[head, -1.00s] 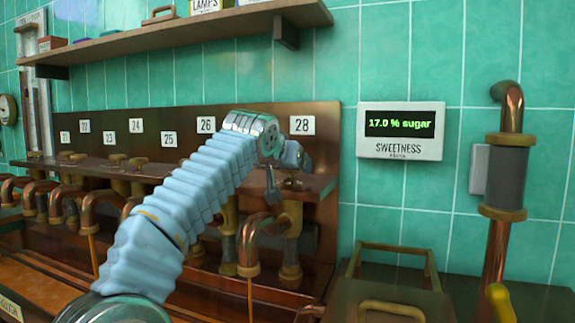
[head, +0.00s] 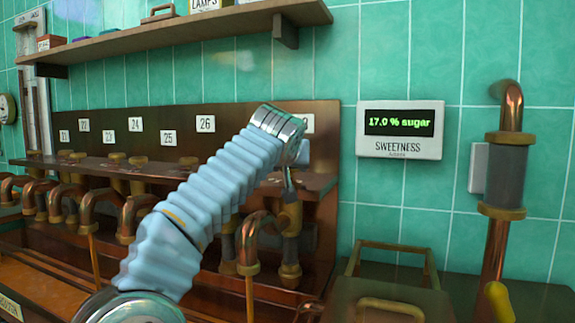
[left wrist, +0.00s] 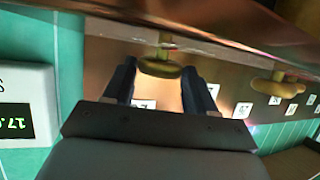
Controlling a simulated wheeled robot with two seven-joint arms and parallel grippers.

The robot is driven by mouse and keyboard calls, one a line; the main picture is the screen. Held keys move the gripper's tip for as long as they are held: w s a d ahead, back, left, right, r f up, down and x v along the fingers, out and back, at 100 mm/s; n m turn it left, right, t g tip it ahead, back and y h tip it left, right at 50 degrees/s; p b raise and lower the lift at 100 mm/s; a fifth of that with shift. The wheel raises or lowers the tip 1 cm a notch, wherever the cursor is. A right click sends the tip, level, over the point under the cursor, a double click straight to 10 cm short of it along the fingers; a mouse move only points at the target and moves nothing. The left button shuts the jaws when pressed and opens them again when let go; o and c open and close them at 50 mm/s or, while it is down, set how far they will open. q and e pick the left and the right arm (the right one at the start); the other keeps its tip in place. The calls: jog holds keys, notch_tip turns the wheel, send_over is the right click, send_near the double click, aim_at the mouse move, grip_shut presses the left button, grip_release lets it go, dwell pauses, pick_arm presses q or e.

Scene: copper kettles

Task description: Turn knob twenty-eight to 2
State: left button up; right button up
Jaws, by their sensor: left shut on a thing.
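Knob twenty-eight shows in the left wrist view as a small brass knob (left wrist: 162,68) on a short stem. In the head view my left gripper (head: 290,180) hangs at the right end of the copper shelf and hides the knob. The white label 28 (head: 308,123) is mostly covered by my wrist. No scale or pointer on the knob can be read. My right gripper is in neither view.
A display (head: 400,124) on the teal wall reads 17.0 % sugar, labelled SWEETNESS. Other brass knobs and numbered labels, such as 26 (head: 206,124), run left along the copper shelf (head: 140,170). A wooden shelf (head: 180,36) hangs above. A copper pipe (head: 497,250) stands right.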

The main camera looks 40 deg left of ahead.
pick_arm(q)
jog(key=shift+w+d+n+g+y, duration=0.1)
jog(key=shift+d+n+g+y, duration=0.05)
jog(key=shift+n+g+y, duration=0.4)
jog(key=shift+w+d+n+g+y, duration=0.1)
jog(key=shift+n+g+y, duration=0.25)
jog(key=shift+n+y, duration=0.25)
jog(key=o, duration=1.1)
jog(key=shift+c, duration=0.2)
jog(key=v, duration=1.4)
jog(key=shift+a+f, duration=0.1)
jog(key=shift+a, duration=0.05)
